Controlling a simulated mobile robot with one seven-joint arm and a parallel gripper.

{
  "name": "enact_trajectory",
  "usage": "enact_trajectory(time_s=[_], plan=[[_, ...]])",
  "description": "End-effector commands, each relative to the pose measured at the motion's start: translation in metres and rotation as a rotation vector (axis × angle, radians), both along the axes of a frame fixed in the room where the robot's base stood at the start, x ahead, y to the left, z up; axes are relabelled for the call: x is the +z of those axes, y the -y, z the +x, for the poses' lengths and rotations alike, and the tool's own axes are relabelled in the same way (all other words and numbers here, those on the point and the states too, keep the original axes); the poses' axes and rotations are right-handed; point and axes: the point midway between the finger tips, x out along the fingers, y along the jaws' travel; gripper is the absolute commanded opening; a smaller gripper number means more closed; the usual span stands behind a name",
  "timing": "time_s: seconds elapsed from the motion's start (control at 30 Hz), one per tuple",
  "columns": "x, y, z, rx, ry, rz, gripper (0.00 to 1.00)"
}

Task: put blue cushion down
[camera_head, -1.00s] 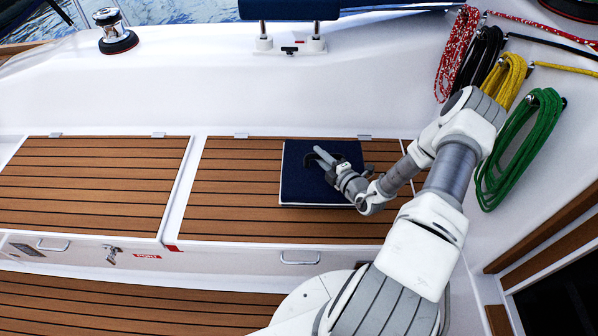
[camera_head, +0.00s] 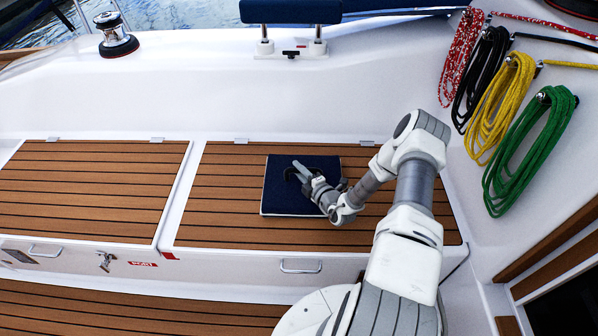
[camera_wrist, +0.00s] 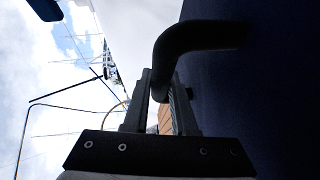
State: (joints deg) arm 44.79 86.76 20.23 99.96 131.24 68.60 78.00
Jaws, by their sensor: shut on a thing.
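The blue cushion (camera_head: 281,197) is a flat, dark navy square with a pale edge. In the head view it shows over the right-hand teak bench (camera_head: 225,215); I cannot tell whether it touches the slats. My gripper (camera_head: 297,172) is over the cushion and shut on its dark curved handle. In the wrist view the handle (camera_wrist: 200,38) runs between the fingers of my gripper (camera_wrist: 160,95), and the cushion's dark face (camera_wrist: 270,85) fills the right side. My wrist and fingers hide part of the cushion.
A second teak bench lid (camera_head: 85,190) lies to the left, clear. A white coaming wall rises behind. Coiled ropes, including a green one (camera_head: 525,150), hang on the right. A winch (camera_head: 116,35) stands at the back left. A metal handle (camera_head: 300,267) is on the bench front.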

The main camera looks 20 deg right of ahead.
Motion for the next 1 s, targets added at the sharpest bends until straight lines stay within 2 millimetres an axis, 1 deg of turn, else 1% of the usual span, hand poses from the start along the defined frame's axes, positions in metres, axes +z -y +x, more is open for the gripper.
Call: enact_trajectory(time_s=[0.1, 0.23, 0.27, 0.4, 0.43, 0.67, 0.8, 0.87, 0.97, 1.0], plan=[[0.002, 0.0, 0.001, 0.0, 0.004, 0.0, 0.0], [-0.002, 0.0, 0.001, -0.001, 0.004, 0.001, 0.0], [-0.002, 0.0, 0.0, -0.001, 0.0, 0.0, 0.28], [-0.002, 0.0, 0.0, 0.0, 0.0, 0.0, 0.53], [-0.002, 0.0, 0.0, 0.0, 0.0, 0.0, 0.55], [-0.002, 0.0, 0.0, 0.0, 0.0, 0.0, 0.55], [0.003, 0.001, -0.002, 0.0, 0.0, 0.0, 0.55], [0.004, 0.003, -0.01, -0.003, -0.002, 0.001, 0.55], [0.008, 0.007, -0.028, -0.003, -0.002, 0.002, 0.55], [0.01, 0.008, -0.037, -0.004, -0.003, 0.003, 0.55]])
